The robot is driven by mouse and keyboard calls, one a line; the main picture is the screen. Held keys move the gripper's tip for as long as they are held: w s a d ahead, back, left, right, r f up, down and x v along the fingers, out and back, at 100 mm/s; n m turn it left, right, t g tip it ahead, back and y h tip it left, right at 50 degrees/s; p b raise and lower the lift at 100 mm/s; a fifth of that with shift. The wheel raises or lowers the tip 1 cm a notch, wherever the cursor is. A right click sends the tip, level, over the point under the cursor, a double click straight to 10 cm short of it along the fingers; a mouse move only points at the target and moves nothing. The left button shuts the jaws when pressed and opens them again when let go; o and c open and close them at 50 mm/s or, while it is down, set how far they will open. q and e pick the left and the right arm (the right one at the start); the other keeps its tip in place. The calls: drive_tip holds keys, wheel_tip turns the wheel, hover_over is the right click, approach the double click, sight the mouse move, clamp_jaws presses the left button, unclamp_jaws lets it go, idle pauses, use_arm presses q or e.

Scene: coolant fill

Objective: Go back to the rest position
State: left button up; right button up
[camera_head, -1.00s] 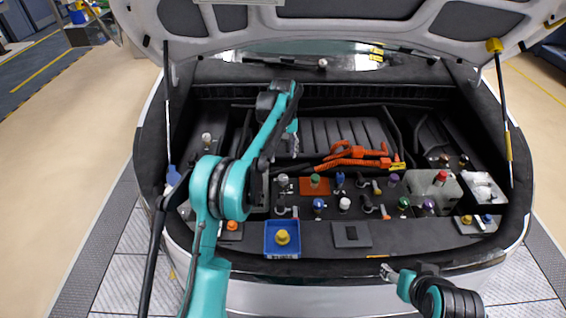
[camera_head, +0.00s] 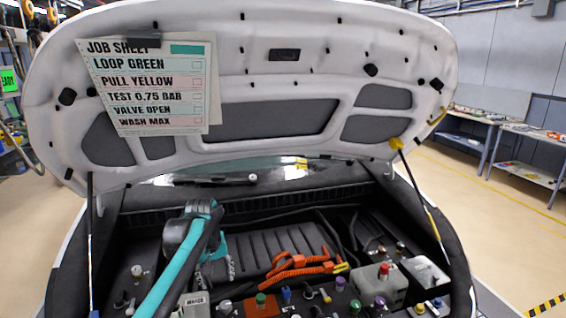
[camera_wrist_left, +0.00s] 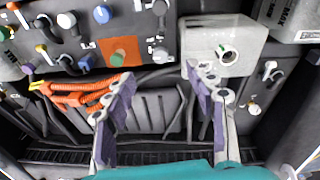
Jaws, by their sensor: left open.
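My left gripper (camera_head: 215,271) is over the engine bay in the head view, at the left end of the ribbed dark cover and left of the orange cables. In the left wrist view the same gripper (camera_wrist_left: 158,76) shows two separated purple-padded fingers with nothing between them. My teal left forearm slants up from the bottom edge in the head view. My right gripper is outside both views.
The raised hood (camera_head: 270,165) carries a job sheet (camera_head: 150,80). Orange cables (camera_head: 300,266), a green cap (camera_head: 261,299) and a grey reservoir with a red cap (camera_head: 383,268) fill the bay. Benches (camera_head: 530,150) stand far right, with open floor before them.

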use_arm(q)
drive_tip(key=s+d+r+m+t, duration=0.1)
drive_tip(key=s+m+t, duration=0.2)
drive_tip(key=s, duration=1.4)
drive_tip(key=s+f+t, duration=0.1)
drive_tip(key=s+f, duration=0.2)
drive_tip(key=s, duration=0.2)
drive_tip(key=s+f+m+t+b, duration=0.1)
drive_tip(key=s+f, duration=0.2)
drive_tip(key=s, duration=0.3)
drive_tip(key=shift+s+d+f+m, duration=0.25)
drive_tip(key=shift+d+f+m, duration=0.05)
drive_tip(key=shift+d+f, duration=0.1)
